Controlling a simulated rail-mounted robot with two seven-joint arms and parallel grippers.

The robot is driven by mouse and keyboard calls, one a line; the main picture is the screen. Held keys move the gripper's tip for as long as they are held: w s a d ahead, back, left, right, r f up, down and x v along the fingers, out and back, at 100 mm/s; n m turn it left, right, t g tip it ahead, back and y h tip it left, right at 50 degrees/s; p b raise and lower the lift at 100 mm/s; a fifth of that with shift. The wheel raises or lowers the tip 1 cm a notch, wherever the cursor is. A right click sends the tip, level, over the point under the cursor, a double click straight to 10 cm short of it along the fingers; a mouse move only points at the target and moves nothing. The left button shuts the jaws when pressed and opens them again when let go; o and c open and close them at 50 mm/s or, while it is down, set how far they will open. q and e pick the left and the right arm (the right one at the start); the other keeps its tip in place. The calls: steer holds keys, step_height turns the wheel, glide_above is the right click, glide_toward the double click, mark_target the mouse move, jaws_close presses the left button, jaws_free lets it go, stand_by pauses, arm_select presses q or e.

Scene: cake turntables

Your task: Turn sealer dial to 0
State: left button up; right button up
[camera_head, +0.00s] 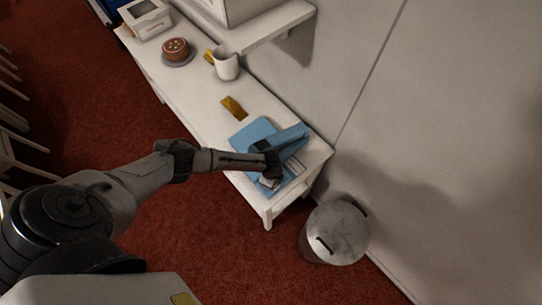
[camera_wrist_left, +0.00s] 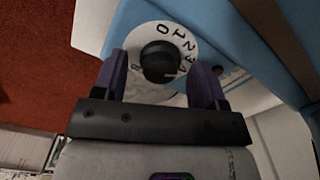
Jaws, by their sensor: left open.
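The blue sealer (camera_head: 290,137) sits at the near end of the white table. My left gripper (camera_head: 271,176) is over its front side, hiding the dial in the head view. In the left wrist view, the sealer's black dial knob (camera_wrist_left: 158,60) stands on a white number disc (camera_wrist_left: 163,31). The digits 0 to 4 run along the top and right, and an 8 is at the left. A small pale mark on the knob faces lower right, away from the 0. My left gripper (camera_wrist_left: 160,82) is open, its fingers on either side of the knob; contact is unclear.
A shelf (camera_head: 275,25) overhangs the wall side. A metal bin (camera_head: 338,235) stands beside the table's near end.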

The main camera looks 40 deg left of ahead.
arm_select(q)
steer(key=shift+f, duration=0.1)
steer(key=c, duration=0.9)
